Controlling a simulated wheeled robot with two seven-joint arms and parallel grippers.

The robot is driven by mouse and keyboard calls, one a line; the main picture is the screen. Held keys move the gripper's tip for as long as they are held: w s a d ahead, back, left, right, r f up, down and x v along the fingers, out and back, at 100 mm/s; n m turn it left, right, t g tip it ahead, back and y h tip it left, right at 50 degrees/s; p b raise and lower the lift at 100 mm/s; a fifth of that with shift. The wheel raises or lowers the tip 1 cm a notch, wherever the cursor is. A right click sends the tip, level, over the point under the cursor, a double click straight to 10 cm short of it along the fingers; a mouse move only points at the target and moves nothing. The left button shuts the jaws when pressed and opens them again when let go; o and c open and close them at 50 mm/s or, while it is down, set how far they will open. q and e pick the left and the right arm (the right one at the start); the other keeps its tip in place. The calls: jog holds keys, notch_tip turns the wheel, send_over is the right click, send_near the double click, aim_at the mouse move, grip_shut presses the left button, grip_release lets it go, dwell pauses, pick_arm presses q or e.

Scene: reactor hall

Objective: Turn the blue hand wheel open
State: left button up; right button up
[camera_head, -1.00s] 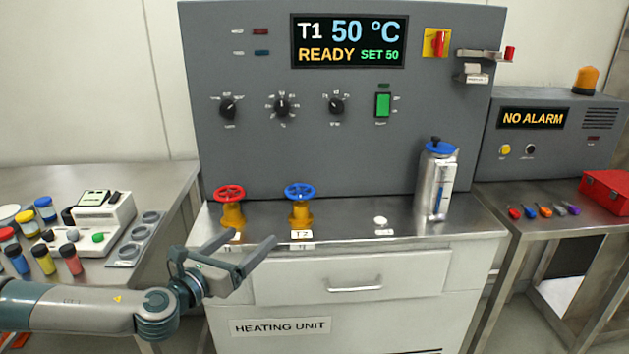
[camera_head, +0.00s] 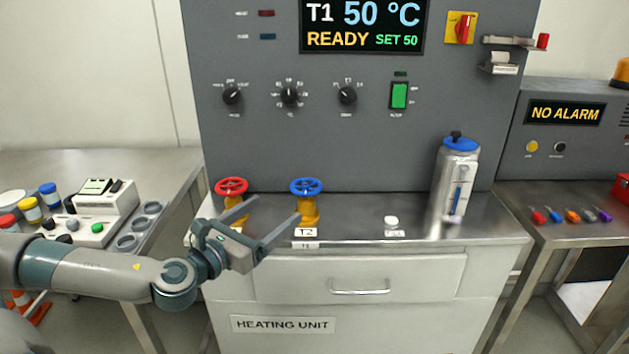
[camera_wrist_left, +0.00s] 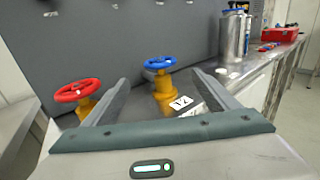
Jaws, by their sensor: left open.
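The blue hand wheel (camera_head: 306,187) sits on a yellow valve body (camera_head: 309,211) on the heating unit's steel top, behind a T2 label. In the left wrist view the blue wheel (camera_wrist_left: 160,63) stands ahead, between the two finger lines and beyond the tips. My left gripper (camera_head: 276,208) is open and empty, in front of and left of the blue wheel, apart from it. The red hand wheel (camera_head: 231,187) on its own yellow valve is left of the blue one; it also shows in the left wrist view (camera_wrist_left: 77,91). My right gripper is out of view.
A steel canister (camera_head: 455,185) with a blue lid stands right on the heating unit (camera_head: 440,236). A small white button (camera_head: 391,221) lies between. The grey control panel (camera_head: 350,140) rises behind the valves. A left bench holds jars and a device (camera_head: 95,215).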

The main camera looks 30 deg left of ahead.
aim_at(315, 179)
pick_arm(q)
jog(key=w, duration=0.3)
jog(key=shift+r+p, duration=0.15)
jog(key=shift+p, duration=0.2)
jog(key=w+p, duration=0.1)
jog(key=w, duration=0.3)
jog(key=w+p, duration=0.1)
jog(key=w, duration=0.4)
jog(key=w+p, duration=0.1)
jog(key=w, duration=0.4)
jog(key=shift+d, duration=0.35)
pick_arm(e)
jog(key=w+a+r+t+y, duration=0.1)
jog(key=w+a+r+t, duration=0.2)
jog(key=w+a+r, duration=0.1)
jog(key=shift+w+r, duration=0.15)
pick_arm(q)
jog(key=shift+p, duration=0.3)
jog(key=c, duration=1.1)
